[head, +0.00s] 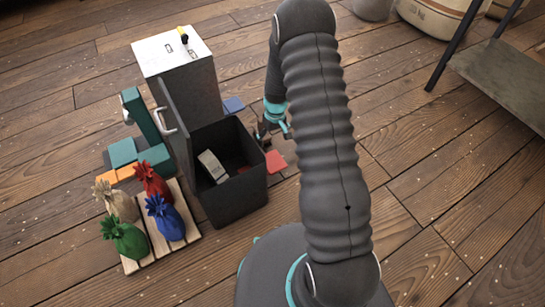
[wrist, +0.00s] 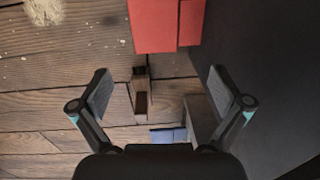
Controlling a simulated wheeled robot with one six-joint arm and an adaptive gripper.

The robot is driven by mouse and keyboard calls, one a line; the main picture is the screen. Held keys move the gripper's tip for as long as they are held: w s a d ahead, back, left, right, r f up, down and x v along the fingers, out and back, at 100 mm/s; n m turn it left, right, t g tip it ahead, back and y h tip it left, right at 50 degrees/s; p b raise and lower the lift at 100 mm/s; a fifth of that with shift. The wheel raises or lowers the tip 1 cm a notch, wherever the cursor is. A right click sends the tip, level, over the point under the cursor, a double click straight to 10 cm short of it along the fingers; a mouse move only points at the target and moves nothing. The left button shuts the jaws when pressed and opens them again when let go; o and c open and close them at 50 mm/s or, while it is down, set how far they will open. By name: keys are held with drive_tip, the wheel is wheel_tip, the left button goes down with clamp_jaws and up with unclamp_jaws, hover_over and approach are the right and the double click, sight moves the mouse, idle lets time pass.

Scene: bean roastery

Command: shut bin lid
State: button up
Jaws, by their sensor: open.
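The bin (head: 238,192) is a dark grey open box standing on the plank floor. Its lid (head: 177,132) stands raised, nearly upright, at the left side of the opening, with a pale handle (head: 168,120) on it. A whitish block (head: 212,166) and something reddish lie inside. My gripper (head: 270,130) is just right of the bin, apart from the lid, and partly hidden by my arm. In the wrist view my gripper (wrist: 160,92) is open and empty above the floor. A dark surface, probably the bin's side (wrist: 265,70), fills the right of that view.
A dark cabinet with a white top (head: 172,50) stands behind the bin. A pallet (head: 190,232) with several coloured sacks is at left, with teal blocks (head: 123,153) behind. Red tiles (wrist: 152,25) and a blue tile (wrist: 168,135) lie near my gripper.

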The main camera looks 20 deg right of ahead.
drive_tip(key=shift+r, duration=0.1)
idle(0.6)
wheel_tip(320, 180, up, 12)
drive_tip(key=shift+w+d, duration=0.15)
drive_tip(key=shift+d, duration=0.2)
idle(0.3)
